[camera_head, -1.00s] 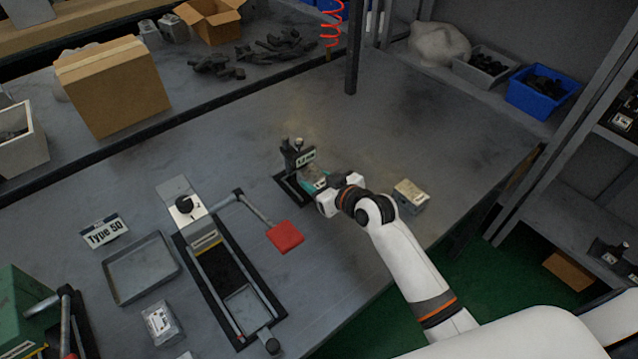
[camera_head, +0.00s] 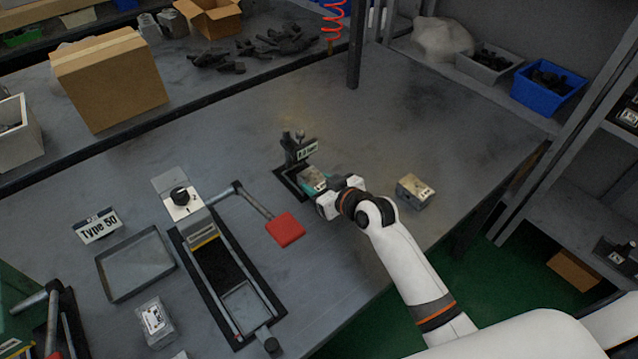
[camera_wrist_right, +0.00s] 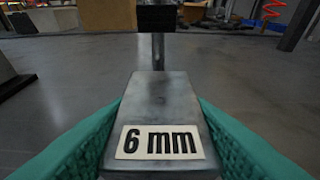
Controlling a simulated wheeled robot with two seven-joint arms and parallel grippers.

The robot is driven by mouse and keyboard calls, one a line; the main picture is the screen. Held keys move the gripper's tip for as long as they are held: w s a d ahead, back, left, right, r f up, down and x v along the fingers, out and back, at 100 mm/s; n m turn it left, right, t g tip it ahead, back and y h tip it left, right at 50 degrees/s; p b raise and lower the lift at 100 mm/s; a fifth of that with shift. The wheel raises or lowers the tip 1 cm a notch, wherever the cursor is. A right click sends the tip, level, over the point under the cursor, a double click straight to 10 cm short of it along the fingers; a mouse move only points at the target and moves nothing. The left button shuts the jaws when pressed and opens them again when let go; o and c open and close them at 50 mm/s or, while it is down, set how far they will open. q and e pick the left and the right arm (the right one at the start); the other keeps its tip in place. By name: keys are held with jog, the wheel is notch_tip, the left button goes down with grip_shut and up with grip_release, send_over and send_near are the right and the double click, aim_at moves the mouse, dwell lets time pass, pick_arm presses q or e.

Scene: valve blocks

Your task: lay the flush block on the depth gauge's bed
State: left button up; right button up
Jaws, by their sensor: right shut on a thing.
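My right gripper (camera_head: 315,184) has teal fingers and is shut on a grey metal block (camera_wrist_right: 158,105) labelled "6 mm". It appears to be the flush block. The block also shows in the head view (camera_head: 314,175), at the depth gauge (camera_head: 298,150), a dark upright with a small label plate on a dark base. The block is over or on the gauge's bed (camera_head: 284,184); I cannot tell whether it touches. In the right wrist view, a thin rod under a dark block (camera_wrist_right: 158,48) stands just beyond the held block. My left gripper is not in view.
A second metal block (camera_head: 415,191) sits right of my right gripper. A long fixture (camera_head: 222,262) with a red pad (camera_head: 286,229), an empty tray (camera_head: 134,265), a "Type 50" sign (camera_head: 97,226) and another labelled block (camera_head: 155,322) are left.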

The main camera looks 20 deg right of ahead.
jog(key=o, duration=1.4)
jog(key=shift+o, duration=0.2)
jog(key=shift+f, duration=0.1)
jog(key=v, duration=1.2)
